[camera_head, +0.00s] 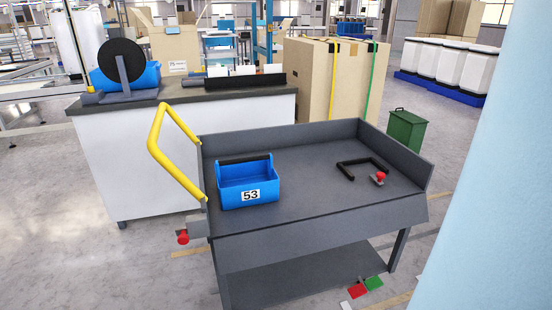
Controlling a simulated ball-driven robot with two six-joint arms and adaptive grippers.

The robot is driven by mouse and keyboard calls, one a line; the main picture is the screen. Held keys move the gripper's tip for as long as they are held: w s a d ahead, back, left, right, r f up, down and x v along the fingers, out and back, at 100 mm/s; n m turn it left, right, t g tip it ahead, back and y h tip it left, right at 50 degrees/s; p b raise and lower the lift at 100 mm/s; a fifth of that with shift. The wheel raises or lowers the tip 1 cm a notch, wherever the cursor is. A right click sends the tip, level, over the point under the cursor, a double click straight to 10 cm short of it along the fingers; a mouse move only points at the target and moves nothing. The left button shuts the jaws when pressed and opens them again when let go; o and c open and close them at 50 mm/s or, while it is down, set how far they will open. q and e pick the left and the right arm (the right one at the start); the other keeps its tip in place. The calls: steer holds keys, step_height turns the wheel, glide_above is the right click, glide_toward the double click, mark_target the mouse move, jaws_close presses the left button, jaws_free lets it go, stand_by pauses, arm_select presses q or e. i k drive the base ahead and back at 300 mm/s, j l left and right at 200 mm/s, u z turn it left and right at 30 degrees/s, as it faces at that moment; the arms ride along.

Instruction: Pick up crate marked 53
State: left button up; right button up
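A small blue crate (232,185) carries a white label (250,195) with the number 53 on its front. It has a dark bar handle across its top. It stands upright on the left part of the grey cart's top tray (305,165), apart from the tray's walls. Neither of my grippers shows in the head view, so nothing is seen holding or touching the crate.
The cart has raised walls and a yellow handle (159,150) at its left. A black bracket (350,168) and a red knob (381,177) lie right in the tray. A workbench (150,160), cardboard box (322,85) and green bin (406,130) stand behind. A pale blue surface blocks the right side.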

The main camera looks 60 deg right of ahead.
mark_target(240, 183)
steer(key=z, duration=0.4)
steer(key=j+z, duration=0.15)
steer(key=z, duration=0.25)
steer(key=k+z, duration=0.1)
steer(key=z, duration=0.75)
steer(key=k, duration=0.05)
